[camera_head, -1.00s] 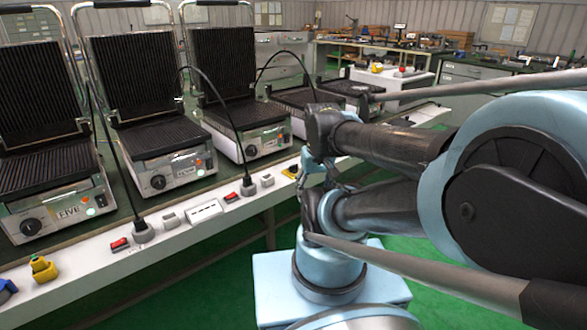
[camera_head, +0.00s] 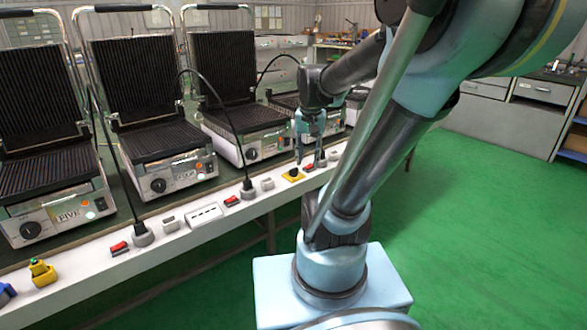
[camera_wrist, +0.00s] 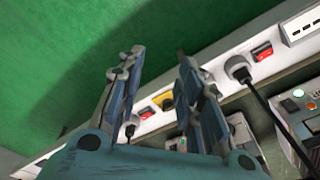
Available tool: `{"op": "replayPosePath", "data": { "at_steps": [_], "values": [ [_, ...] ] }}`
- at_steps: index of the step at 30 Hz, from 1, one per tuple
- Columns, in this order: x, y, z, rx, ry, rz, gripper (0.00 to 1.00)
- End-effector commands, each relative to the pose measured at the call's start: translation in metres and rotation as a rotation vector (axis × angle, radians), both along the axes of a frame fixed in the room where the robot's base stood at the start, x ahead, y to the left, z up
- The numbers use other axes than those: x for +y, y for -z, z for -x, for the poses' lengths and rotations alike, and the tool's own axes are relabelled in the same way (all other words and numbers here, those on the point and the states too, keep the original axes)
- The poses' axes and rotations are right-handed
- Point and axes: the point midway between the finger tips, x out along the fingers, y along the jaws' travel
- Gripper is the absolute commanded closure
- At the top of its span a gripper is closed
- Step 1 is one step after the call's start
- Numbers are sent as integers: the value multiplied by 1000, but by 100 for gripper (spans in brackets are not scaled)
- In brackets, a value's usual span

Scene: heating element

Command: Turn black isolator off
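The black isolator, a dark knob on a yellow plate (camera_head: 293,174), sits on the white front rail of the bench. In the wrist view its yellow plate (camera_wrist: 164,100) shows between my fingers, partly covered by the right finger; the knob's setting is too small to tell. My gripper (camera_head: 305,157) points down above the rail, close to the isolator and slightly right of it in the head view. In the wrist view my gripper (camera_wrist: 160,65) has its two fingers apart with nothing between them. I cannot tell any contact with the knob.
Red rocker switches (camera_head: 309,168) and black plugs (camera_head: 248,190) line the rail on both sides. Contact grills (camera_head: 180,170) stand behind the rail. The green floor in front is clear.

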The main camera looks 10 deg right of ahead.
Motion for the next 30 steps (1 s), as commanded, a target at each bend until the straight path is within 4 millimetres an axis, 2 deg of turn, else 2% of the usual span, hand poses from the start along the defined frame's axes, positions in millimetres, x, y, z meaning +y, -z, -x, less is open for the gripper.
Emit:
{"op": "replayPosePath", "data": {
  "at_steps": [1, 6, 14, 24, 30],
  "values": [
    [0, -5, -13, 5, 29, -4, 67],
    [0, -16, -53, 26, 141, -17, 67],
    [0, -23, -118, 57, 312, -31, 67],
    [0, -11, -204, 96, 535, -43, 67],
    [0, 2, -245, 114, 645, -45, 67]
  ]
}}
